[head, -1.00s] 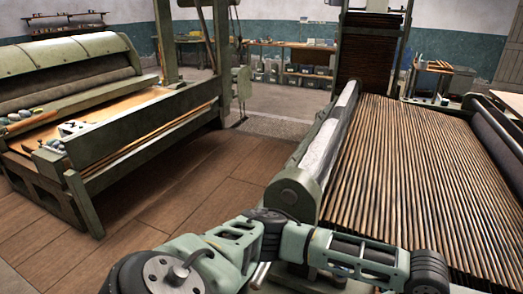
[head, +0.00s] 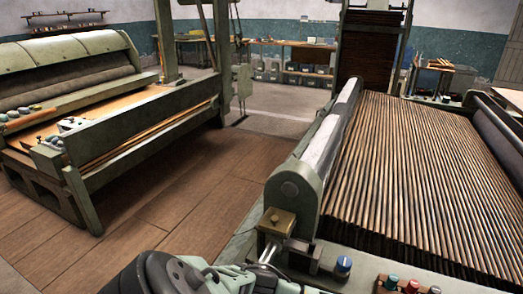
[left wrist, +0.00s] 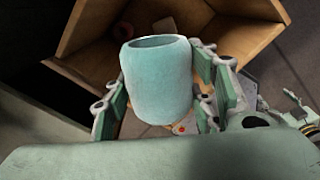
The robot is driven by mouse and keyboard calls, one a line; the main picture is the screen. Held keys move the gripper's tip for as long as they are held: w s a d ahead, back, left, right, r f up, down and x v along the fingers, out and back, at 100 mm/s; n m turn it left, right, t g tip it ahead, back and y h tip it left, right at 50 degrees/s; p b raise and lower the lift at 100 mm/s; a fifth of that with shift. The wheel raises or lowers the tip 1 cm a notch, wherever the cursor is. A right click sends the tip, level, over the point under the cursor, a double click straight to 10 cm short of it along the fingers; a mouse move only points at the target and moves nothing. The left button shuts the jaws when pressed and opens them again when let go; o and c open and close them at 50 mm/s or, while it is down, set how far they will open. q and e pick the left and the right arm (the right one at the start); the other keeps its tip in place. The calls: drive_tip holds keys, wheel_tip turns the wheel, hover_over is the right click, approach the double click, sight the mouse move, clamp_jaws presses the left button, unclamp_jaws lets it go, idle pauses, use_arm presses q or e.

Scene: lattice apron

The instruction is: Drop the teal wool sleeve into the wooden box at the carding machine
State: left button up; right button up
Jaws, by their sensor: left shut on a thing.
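The teal wool sleeve (left wrist: 157,85) is a fuzzy, pale teal open-topped tube in the left wrist view. My left gripper (left wrist: 161,98) is shut on it, with finger pads on both sides. The sleeve's dark mouth faces the top of the view. The wooden box (left wrist: 245,43) is open and lies behind and beyond the sleeve, which covers part of its interior. Whether the sleeve is above the box floor or touching it cannot be told. Neither the sleeve, box nor gripper shows in the head view; my right gripper is in neither view.
A green machine (head: 70,70) stands left. Wooden floor (head: 190,185) between them is clear.

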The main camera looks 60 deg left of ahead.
use_arm(q)
wheel_tip(320, 180, down, 6)
drive_tip(key=b, duration=0.5)
drive_tip(key=shift+r, duration=0.1)
drive_tip(key=o, duration=0.9)
wheel_tip(320, 180, up, 12)
drive_tip(key=shift+r, duration=0.1)
